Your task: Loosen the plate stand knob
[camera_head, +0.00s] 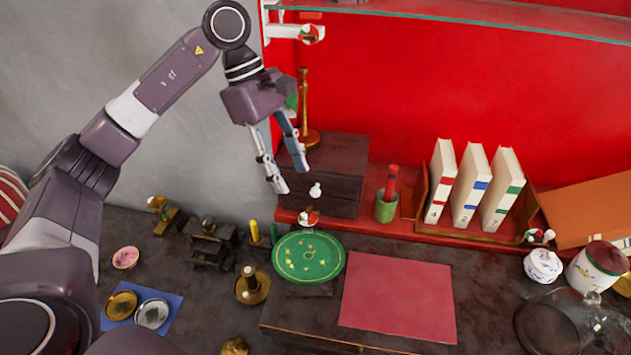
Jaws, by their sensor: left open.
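A round green plate (308,257) with small yellowish marks lies at the centre, above a dark block that shows under its front edge. A small red, white and green knob-like piece (309,216) sits just behind the plate, at the red ledge's left end. A white knob (315,190) shows just above it, in front of a dark box. I cannot tell which of these belongs to the plate stand. My left gripper (289,178) is open and empty, pointing down, above and behind the plate and left of the white knob. My right gripper is out of view.
The dark wooden box (340,165) and a brass candlestick (304,105) stand close to my left gripper. A glass shelf (470,18) crosses above. White books (470,185) and a green cup (386,207) stand right. A red mat (398,297) lies clear in front.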

